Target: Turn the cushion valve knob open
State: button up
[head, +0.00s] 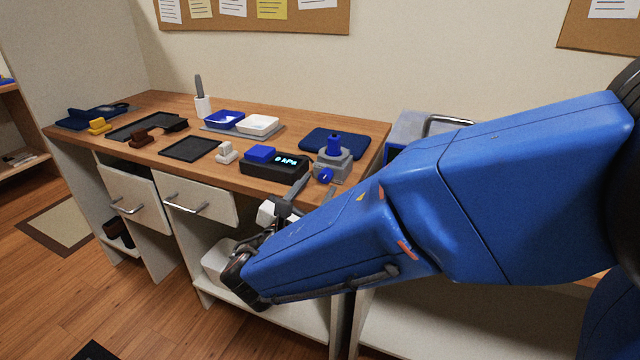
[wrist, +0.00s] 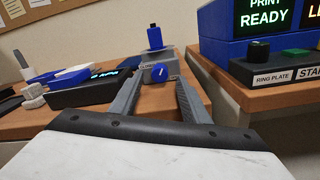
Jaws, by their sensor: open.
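The cushion valve is a grey block (head: 333,165) on the front right of the wooden bench, with a blue knob (head: 325,175) on its front face and a blue piece (head: 334,145) on top. In the wrist view the blue knob (wrist: 159,72) has a pale pointer mark and sits beside a partly readable label. My gripper (wrist: 160,88) is open and empty, its two fingers on either side of the knob in the picture. The knob appears beyond the fingertips and apart from them. In the head view my arm hides part of the gripper.
A black display box (head: 272,168) reading kPa, with a blue block on top, stands left of the valve. A dark blue pad (head: 335,140) lies behind. In the wrist view, a print-ready panel (wrist: 238,52) and a ring plate box (wrist: 270,74) stand at the right.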

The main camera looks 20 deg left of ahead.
jog(key=s, duration=1.4)
jog(key=shift+a+f, duration=0.15)
jog(key=shift+a, duration=0.15)
jog(key=shift+s, duration=0.15)
